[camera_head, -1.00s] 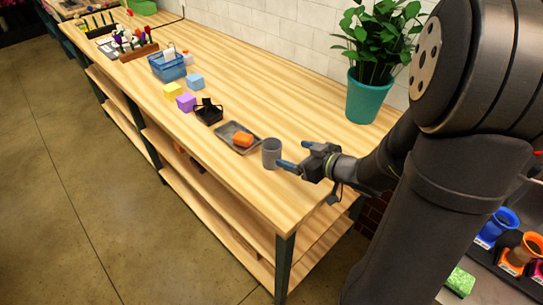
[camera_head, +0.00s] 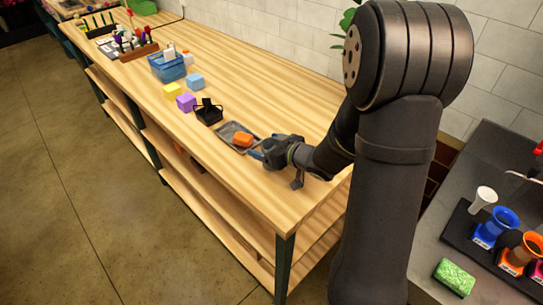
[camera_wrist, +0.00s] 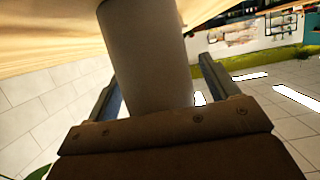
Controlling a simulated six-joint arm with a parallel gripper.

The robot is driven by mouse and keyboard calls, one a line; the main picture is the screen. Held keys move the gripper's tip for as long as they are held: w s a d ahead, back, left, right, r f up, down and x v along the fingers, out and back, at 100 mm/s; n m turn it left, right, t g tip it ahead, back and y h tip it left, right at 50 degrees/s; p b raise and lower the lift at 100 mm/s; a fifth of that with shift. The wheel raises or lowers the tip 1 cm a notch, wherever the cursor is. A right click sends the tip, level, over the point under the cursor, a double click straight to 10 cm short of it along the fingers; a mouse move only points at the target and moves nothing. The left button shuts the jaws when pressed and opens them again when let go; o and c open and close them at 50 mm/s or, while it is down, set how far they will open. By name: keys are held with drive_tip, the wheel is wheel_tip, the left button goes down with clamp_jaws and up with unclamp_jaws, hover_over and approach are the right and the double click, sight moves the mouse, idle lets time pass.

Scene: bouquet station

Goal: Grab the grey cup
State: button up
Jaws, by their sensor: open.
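The grey cup (camera_wrist: 148,50) shows large in the wrist view, between the two fingers of my gripper (camera_head: 256,153). The fingers are open, one on each side of the cup. A gap shows on the right side; I cannot tell whether the left finger touches it. In the head view my gripper is low over the workbench, just right of the grey tray, and it hides most or all of the cup.
The grey tray (camera_head: 225,131) with an orange block (camera_head: 242,139) lies close to my gripper. Beyond it are a black basket (camera_head: 208,113), a purple cube (camera_head: 186,102), a yellow cube (camera_head: 172,90) and a blue basket (camera_head: 167,67). The bench's front right is clear.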

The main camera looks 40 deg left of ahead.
drive_tip(key=c, duration=1.1)
